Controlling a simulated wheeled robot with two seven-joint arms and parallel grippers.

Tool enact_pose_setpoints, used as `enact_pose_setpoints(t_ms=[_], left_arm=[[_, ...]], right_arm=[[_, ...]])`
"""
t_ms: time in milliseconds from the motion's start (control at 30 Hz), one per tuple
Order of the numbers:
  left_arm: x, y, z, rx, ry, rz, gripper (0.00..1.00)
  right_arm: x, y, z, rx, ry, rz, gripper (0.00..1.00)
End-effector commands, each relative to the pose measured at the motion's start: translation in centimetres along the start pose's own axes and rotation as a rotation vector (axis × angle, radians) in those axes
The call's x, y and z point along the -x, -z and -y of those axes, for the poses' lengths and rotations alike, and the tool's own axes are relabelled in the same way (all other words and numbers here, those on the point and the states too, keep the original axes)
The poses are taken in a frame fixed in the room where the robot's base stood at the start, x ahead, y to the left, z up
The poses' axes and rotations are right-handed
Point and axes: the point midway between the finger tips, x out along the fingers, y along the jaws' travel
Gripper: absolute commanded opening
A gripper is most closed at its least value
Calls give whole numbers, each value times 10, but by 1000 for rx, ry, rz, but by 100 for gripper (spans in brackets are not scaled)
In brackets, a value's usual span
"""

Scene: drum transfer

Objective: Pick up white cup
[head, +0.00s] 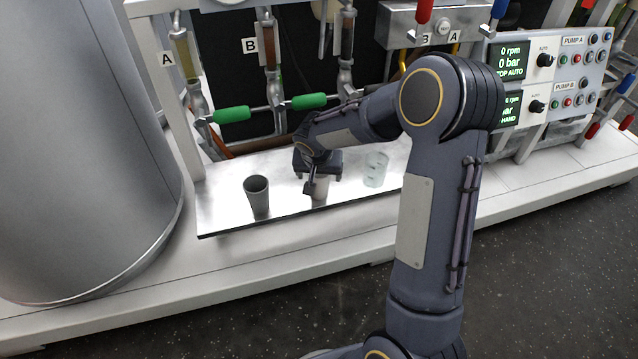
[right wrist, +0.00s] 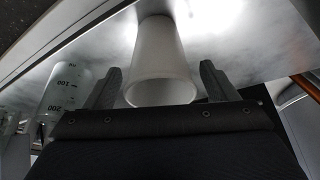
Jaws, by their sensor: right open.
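The white cup (head: 319,187) stands on a shiny metal tray (head: 222,212) in the head view, partly hidden behind my right gripper (head: 311,180). In the right wrist view the cup (right wrist: 161,65) lies between the two open fingers of the right gripper (right wrist: 160,88). There is a visible gap between the cup and each finger in that view. The gripper is empty. My left gripper is not in the head view.
A dark grey cup (head: 257,195) stands left of the white cup. A clear graduated beaker (head: 375,170) stands to its right. A large metal drum (head: 80,150) fills the left. Green-handled valves (head: 232,114) and pipes are behind the tray.

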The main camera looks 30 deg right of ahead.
Motion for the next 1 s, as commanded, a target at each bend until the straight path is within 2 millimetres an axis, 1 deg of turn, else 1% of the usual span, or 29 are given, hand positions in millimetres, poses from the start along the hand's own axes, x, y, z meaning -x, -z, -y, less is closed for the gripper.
enact_pose_setpoints(t_ms=[33,100,367,700,733,1000], left_arm=[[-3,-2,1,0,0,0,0],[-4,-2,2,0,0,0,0],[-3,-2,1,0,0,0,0],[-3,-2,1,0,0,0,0],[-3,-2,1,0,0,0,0],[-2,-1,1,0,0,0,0]], right_arm=[[-8,-1,0,0,-1,0,79],[-12,0,0,0,0,-1,79],[-13,0,0,0,1,-2,79],[-12,0,0,0,1,-2,35],[-12,0,0,0,1,-2,32],[-11,1,0,-1,1,-2,31]])
